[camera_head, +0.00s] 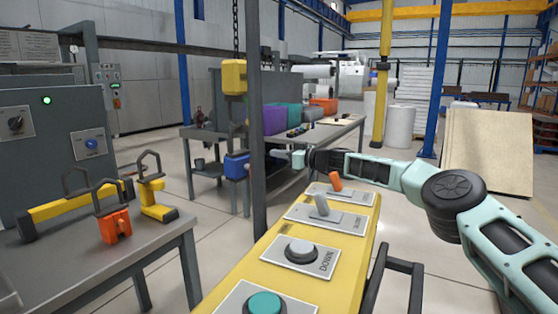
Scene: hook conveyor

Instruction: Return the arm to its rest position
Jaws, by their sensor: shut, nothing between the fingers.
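My arm (372,170) reaches in from the right edge, pale green with black joints, over the far part of the yellow control panel (232,292). My gripper (283,154) is at its left end, small in view, pointing left and shut with nothing in it. It appears above the far end of the panel, just right of a dark upright post (258,120). A blue block (237,166) shows left of the post; whether the gripper is near it in depth, I cannot tell.
A left table (160,244) holds yellow and orange hooks. A back table (338,127) holds bins. Floor at right is open.

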